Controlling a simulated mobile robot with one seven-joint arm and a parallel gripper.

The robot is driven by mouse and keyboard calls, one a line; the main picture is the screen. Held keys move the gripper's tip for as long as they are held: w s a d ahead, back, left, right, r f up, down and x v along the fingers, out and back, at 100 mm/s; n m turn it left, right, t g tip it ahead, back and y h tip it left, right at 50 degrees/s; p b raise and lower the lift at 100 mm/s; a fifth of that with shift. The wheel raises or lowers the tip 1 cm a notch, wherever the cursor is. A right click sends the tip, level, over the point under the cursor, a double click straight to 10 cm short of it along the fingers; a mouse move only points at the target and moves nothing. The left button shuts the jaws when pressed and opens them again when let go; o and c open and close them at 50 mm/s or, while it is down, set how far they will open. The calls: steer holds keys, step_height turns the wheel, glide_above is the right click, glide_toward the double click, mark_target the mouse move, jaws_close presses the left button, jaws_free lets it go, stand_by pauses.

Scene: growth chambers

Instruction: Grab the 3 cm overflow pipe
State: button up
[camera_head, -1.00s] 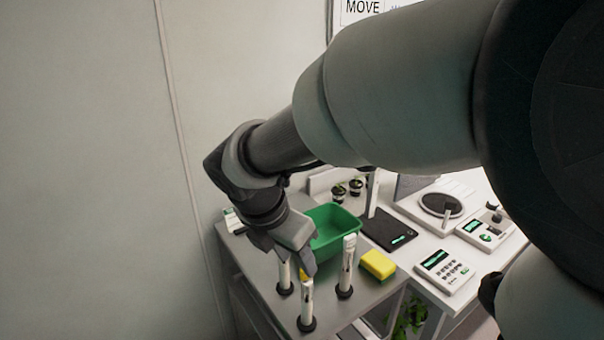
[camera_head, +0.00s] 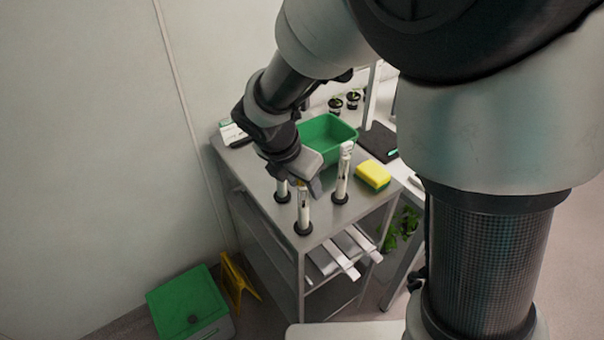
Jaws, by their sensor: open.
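Three upright white pipes with black round bases stand on the grey metal table. One is the front pipe (camera_head: 304,212), one the right pipe (camera_head: 343,178), and one the back left pipe (camera_head: 282,190), partly hidden by my gripper. I cannot read which is the 3 cm one. My gripper (camera_head: 308,190) points down among the pipes, close to the tops of the front and back left ones. It is open. Its fingertips are partly hidden, and I cannot tell whether they touch or surround a pipe.
A small white box (camera_head: 234,134) is at the back left. A green-lidded bin (camera_head: 188,300) and a yellow stand (camera_head: 238,284) are on the floor.

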jaws_close()
steer(key=shift+r, duration=0.1)
